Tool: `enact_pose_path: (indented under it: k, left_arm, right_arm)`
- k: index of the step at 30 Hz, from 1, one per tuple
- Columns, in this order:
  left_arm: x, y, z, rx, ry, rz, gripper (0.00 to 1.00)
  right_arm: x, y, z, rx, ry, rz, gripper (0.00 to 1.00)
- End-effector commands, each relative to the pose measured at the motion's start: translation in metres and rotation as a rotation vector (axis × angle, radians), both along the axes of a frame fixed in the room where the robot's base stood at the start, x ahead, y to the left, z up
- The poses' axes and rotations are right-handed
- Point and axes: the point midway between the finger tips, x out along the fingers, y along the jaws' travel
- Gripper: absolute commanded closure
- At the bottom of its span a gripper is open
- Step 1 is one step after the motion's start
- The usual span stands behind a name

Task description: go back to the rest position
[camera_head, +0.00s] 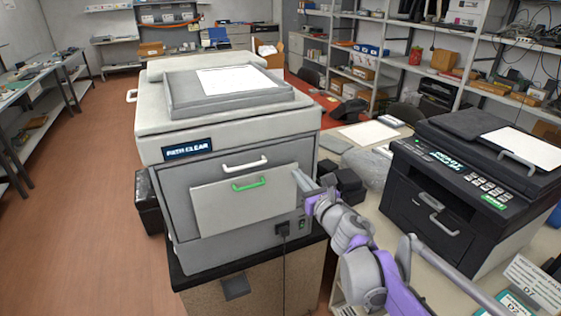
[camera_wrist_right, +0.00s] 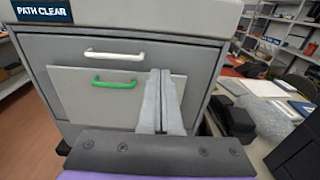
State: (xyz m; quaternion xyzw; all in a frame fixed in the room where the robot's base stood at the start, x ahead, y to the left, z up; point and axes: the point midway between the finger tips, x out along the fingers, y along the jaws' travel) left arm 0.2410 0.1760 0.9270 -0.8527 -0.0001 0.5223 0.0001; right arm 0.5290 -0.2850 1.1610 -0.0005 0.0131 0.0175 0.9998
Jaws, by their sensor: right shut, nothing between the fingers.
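My right gripper (camera_head: 302,182) is shut and empty. It is in front of the right side of the grey printer's (camera_head: 228,125) front panel. The right wrist view shows its two fingers (camera_wrist_right: 161,100) pressed together, overlapping the right edge of a light grey panel with a green handle (camera_wrist_right: 114,84). I cannot tell whether the fingertips touch the printer. A white handle (camera_head: 244,164) sits above the green one, and a sign reading "PATH CLEAR" (camera_head: 187,149) is on the upper left. My left gripper is not in view.
A black printer (camera_head: 470,190) stands on the light table to the right, beyond my right arm. Black boxes (camera_head: 345,183) lie between the two printers. A power cord hangs from the grey printer's plug (camera_head: 283,229). The floor (camera_head: 80,220) on the left is open.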

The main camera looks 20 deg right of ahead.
Motion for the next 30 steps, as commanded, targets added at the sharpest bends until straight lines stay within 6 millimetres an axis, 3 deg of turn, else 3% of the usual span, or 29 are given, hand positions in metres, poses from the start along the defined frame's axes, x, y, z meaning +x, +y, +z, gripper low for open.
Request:
enact_pose_path:
  k: [5,8,11,13,17,22,27,30]
  left_arm:
    - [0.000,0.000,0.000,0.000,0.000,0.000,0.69]
    - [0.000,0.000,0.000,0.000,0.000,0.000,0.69]
    - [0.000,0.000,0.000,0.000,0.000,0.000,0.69]
    - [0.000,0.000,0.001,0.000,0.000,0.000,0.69]
    - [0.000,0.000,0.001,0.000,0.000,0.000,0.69]
    - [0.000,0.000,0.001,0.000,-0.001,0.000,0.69]
    - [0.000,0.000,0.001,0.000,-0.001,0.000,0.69]
    - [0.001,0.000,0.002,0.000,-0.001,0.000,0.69]
  right_arm:
    - [-0.003,0.000,0.000,0.019,0.001,-0.006,1.00]
    - [-0.010,-0.002,0.000,0.154,0.004,-0.058,1.00]
    - [-0.029,-0.006,-0.006,0.466,0.011,-0.170,1.00]
    - [-0.049,-0.009,-0.021,0.768,0.020,-0.281,1.00]
    - [-0.098,-0.005,-0.068,1.373,0.041,-0.526,1.00]
    - [-0.176,0.030,-0.149,2.088,0.071,-0.938,1.00]
    - [-0.245,0.077,-0.207,2.507,0.072,-1.370,1.00]
    - [-0.271,0.096,-0.224,2.615,0.063,-1.555,1.00]
